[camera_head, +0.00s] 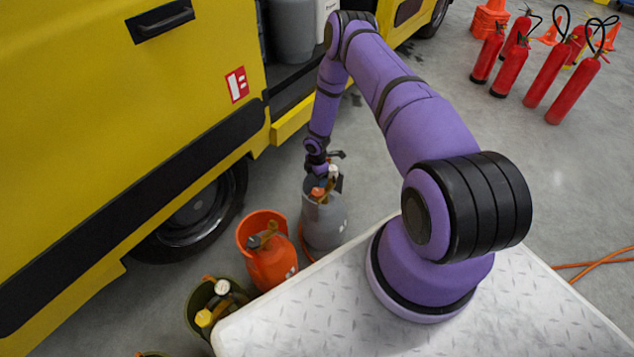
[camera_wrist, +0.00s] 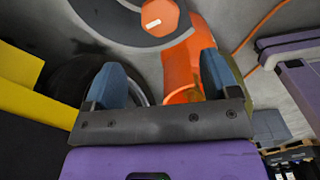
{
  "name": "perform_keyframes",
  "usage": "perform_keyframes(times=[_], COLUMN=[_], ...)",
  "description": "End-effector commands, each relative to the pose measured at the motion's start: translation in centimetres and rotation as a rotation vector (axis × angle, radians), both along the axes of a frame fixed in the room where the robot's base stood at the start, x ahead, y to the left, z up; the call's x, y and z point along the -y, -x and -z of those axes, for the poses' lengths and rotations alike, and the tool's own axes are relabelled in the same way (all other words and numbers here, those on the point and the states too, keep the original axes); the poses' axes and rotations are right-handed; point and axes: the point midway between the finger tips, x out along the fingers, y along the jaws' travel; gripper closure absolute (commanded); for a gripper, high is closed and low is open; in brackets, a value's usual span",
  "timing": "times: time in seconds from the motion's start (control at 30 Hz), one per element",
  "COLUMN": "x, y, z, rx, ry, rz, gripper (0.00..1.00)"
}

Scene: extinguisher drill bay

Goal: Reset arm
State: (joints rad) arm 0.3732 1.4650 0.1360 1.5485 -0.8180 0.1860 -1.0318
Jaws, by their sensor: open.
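My gripper (camera_head: 320,165) is at the end of my purple arm, which reaches out and down beside the yellow vehicle. It is just above the top of a grey cylinder (camera_head: 323,222) with an orange knob and a pale gauge. In the wrist view my gripper (camera_wrist: 165,85) shows two blue fingers spread apart, with nothing held between them. The orange knob (camera_wrist: 160,17) lies beyond the fingertips, and an orange cylinder (camera_wrist: 182,65) shows behind the gap. I cannot tell from these views whether the gripper touches the grey cylinder.
An orange cylinder (camera_head: 272,265) and a dark green one (camera_head: 200,297) stand beside my white tread-plate deck (camera_head: 330,320). The yellow vehicle (camera_head: 90,110) walls off the left. Several red extinguishers (camera_head: 548,77) stand far right. An orange hose (camera_head: 595,262) lies right; the floor between is clear.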

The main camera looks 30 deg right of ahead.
Motion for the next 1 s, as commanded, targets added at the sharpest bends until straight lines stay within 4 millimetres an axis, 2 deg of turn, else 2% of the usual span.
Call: perform_keyframes(times=[0.2,0.77,0.87,0.97,1.0], x=[0.0,0.0,0.2,0.5,0.6], y=[0.0,-0.1,-0.8,-2.2,-2.8], z=[-1.1,-1.3,-2.8,-5.9,-7.6], rx=[-0.001,0.001,0.008,0.022,0.029], ry=[0.0,0.001,0.011,0.03,0.04], rz=[0.0,0.002,0.016,0.05,0.068], gripper=[0.19,0.19,0.19,0.19,0.19])
